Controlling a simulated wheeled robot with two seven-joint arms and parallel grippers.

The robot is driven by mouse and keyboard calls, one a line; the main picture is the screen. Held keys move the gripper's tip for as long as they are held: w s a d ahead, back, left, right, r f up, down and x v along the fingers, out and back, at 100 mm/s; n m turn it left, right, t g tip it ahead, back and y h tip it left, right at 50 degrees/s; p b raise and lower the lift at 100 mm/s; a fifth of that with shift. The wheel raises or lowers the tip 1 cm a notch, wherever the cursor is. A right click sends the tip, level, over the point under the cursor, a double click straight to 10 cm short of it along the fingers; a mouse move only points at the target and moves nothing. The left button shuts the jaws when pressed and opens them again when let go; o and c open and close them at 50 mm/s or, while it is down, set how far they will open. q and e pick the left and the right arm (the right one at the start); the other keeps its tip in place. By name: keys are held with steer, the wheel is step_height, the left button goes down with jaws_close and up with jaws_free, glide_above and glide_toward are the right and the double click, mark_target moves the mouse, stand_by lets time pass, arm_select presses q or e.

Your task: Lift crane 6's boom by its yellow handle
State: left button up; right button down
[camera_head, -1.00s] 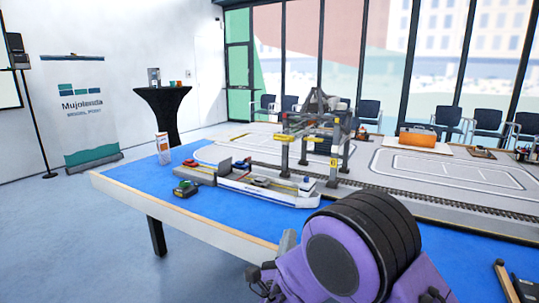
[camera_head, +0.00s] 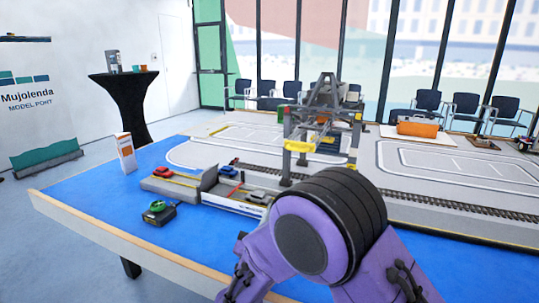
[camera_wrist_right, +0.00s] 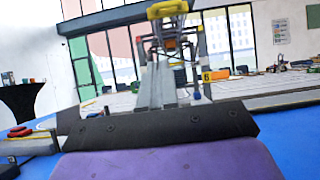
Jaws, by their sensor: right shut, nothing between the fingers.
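A grey gantry crane (camera_head: 324,95) stands on the table, behind my right arm in the head view. A yellow handle-like bar (camera_head: 300,146) is on its near side. In the right wrist view the crane rises straight ahead, with a yellow piece (camera_wrist_right: 168,8) at its top and a yellow plate marked 6 (camera_wrist_right: 215,75) on its right. My right gripper (camera_wrist_right: 158,65) is shut and empty, its grey fingers in front of the crane. Depth to the handle is unclear, but no contact shows. In the head view my arm hides the right gripper. My left gripper is not in view.
A model ship (camera_head: 236,193) with small cars lies before the crane, partly hidden by my arm. A green and black device (camera_head: 159,212) and a small white box (camera_head: 126,152) stand on the blue tabletop at left. Rails (camera_head: 455,207) run right. An orange case (camera_head: 417,129) sits behind.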

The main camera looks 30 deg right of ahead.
steer(key=p, duration=0.3)
glide_toward(293, 146)
steer(key=w+d+f, duration=0.1)
steer(key=w+d, duration=0.1)
steer(key=d, duration=0.1)
steer(key=r, duration=0.1)
steer(key=r+p, duration=0.1)
steer(key=r, duration=0.1)
steer(key=shift+w+r+p, duration=0.1)
steer(key=shift+w+p, duration=0.2)
steer(key=shift+w, duration=0.05)
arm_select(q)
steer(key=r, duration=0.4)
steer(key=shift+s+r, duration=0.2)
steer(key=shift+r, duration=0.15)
arm_select(e)
steer(key=shift+w, duration=0.1)
